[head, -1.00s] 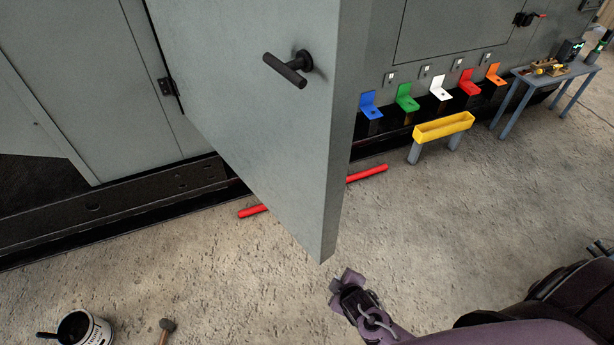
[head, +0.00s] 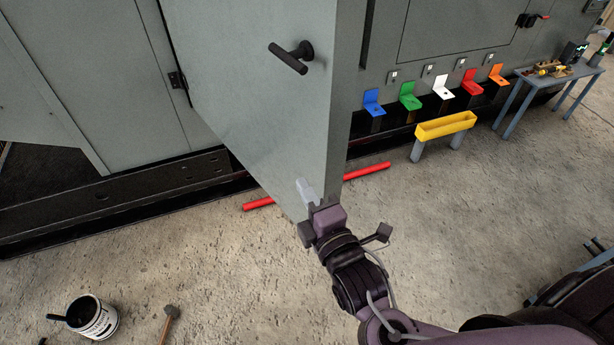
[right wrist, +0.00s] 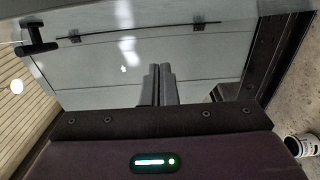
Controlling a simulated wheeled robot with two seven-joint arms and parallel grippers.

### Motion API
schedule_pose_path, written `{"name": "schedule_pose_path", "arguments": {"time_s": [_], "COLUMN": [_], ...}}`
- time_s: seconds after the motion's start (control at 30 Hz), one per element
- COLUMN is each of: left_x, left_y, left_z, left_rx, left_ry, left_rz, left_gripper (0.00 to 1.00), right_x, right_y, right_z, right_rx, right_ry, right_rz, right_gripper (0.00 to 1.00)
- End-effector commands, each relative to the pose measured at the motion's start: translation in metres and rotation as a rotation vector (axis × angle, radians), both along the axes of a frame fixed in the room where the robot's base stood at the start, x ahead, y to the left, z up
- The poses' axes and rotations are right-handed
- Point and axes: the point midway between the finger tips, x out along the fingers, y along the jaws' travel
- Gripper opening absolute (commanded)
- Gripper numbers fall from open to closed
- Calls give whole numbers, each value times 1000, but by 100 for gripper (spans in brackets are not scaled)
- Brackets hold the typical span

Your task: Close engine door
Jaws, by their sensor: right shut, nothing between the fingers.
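The grey engine door (head: 255,110) stands open, swung out from the enclosure toward me, with a dark T-shaped handle (head: 291,57) on its face. In the right wrist view the door panel (right wrist: 100,80) fills much of the picture, and the handle (right wrist: 37,47) is at the upper left. My right gripper (head: 304,187) is shut and empty, in front of the lower part of the door near its free edge. Its fingers (right wrist: 157,84) are together in the right wrist view. I cannot tell whether they touch the panel. My left gripper is not in view.
A red bar (head: 366,172) lies on the floor behind the door. A yellow trough (head: 446,126) on legs and a small table (head: 548,83) stand at right. Coloured brackets (head: 410,96) line the enclosure. A paint can (head: 99,321) and a hammer (head: 169,315) are at lower left.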

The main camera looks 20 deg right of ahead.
Motion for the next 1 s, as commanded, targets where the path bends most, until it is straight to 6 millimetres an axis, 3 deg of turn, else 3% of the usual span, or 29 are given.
{"name": "schedule_pose_path", "arguments": {"time_s": [0.17,0.43,0.7,1.0], "left_x": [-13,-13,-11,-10], "left_y": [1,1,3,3], "left_z": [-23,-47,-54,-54], "left_rx": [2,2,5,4], "left_ry": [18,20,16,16], "left_rz": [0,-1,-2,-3], "left_gripper": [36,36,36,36], "right_x": [34,89,98,100], "right_y": [3,8,-24,-29], "right_z": [-4,-3,-2,-1], "right_rx": [2,2,-3,1], "right_ry": [-7,-4,1,1], "right_rz": [-3,-2,-1,-1], "right_gripper": [0,0,0,0]}}
